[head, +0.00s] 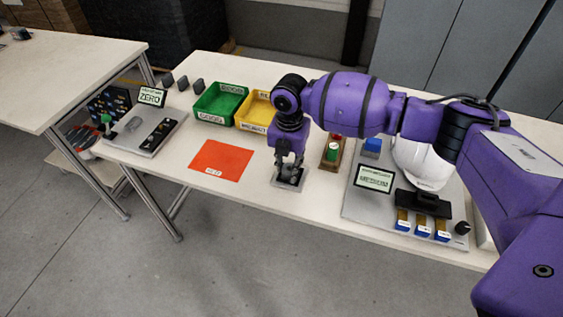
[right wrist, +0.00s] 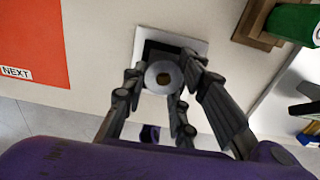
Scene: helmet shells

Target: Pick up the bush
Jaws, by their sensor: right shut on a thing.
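In the head view my right gripper (head: 289,174) is low over the same small plate (head: 278,184) near the table's front edge. The fingers mostly hide the bush there. I cannot tell whether the bush touches the plate. My left gripper is not in view.
An orange mat (head: 221,160) lies left of the plate. Green (head: 217,104) and yellow (head: 255,112) bins stand behind. A wooden stand (head: 329,156) with a green-topped part is close on the right. Further right, a panel (head: 358,206) carries a white helmet (head: 424,166).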

